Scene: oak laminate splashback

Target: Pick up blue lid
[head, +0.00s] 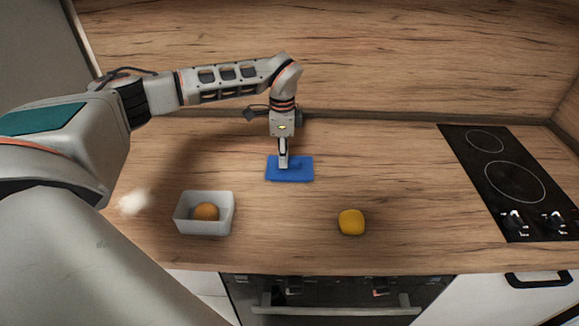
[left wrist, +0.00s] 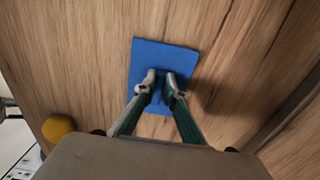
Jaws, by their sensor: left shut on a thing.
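The blue lid (head: 301,175) is a flat rectangle at the middle of the wooden counter in the head view. It also shows in the left wrist view (left wrist: 165,54), with a small raised grip at its middle. My left gripper (head: 283,165) comes down from above and is shut on the lid's grip. In the left wrist view its two fingertips (left wrist: 160,90) sit on either side of that grip. I cannot tell whether the lid rests on the counter or is just above it. My right gripper is not in view.
A white open container (head: 183,222) with an orange ball (head: 206,211) stands at the front left of the counter. A yellow rounded object (head: 351,222) lies front right of the lid. A black cooktop (head: 490,160) is at the right. The wooden splashback (head: 380,60) rises behind.

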